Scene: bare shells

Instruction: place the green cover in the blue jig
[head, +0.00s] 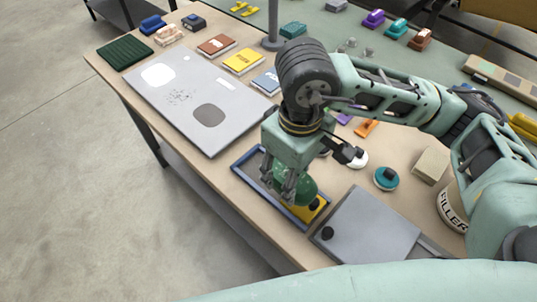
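My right gripper (286,190) comes in from the right and points down over the blue-rimmed jig (243,169). A rounded dark green cover (307,189) shows at and behind its fingers, and they appear closed on it. The fingers hide part of the cover. The cover is over the jig; whether it touches the jig floor is hard to tell. A yellow piece (305,213) with a dark knob lies in the near right end of the jig. My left gripper is not in view.
A grey panel (155,97) lies left of the jig, and a grey plate (365,228) lies close on its right. A teal round knob (386,178), a beige block (432,164) and a filler tub (452,206) stand further right. Coloured blocks line the back.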

